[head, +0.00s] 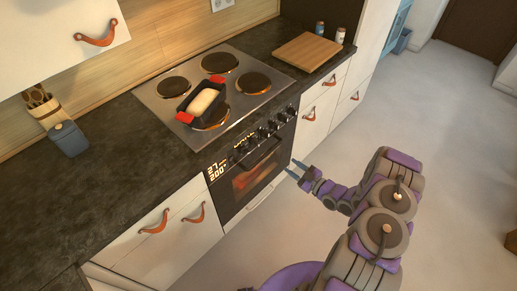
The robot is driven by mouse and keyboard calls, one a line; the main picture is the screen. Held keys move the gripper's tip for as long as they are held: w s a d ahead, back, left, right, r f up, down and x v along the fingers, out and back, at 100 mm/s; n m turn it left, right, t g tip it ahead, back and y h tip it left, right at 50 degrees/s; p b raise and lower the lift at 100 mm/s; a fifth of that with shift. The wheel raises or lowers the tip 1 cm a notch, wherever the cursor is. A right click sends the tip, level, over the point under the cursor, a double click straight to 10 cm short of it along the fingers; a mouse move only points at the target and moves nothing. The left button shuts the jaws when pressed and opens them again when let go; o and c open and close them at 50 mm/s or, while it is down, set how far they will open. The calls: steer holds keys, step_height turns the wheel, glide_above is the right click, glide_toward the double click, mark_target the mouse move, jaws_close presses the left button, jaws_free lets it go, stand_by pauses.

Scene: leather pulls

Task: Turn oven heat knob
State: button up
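The oven (246,178) is built into the counter front, with a black glass door and a lit display (216,171) at its left. A row of several dark oven knobs (262,134) runs along the panel above the door. Which one is the heat knob cannot be told from here. My gripper (297,169) is in front of the oven's right side, lower than the knobs and apart from them. Its two thin fingers are spread with a gap between them, and it holds nothing.
A black pan with red handles (184,117) and a pale loaf (202,102) sits on the hob (160,103). A cutting board (307,52) lies at the counter's far end. Drawers with leather pulls (155,222) flank the oven.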

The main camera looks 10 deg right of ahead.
steer(key=b, duration=0.4)
glide_toward(258, 145)
steer(key=shift+t, duration=0.3)
steer(key=x, duration=0.8)
steer(key=shift+w+a+f, duration=0.1)
steer(key=shift+w+f, duration=0.05)
steer(key=shift+c, duration=0.4)
jaws_close()
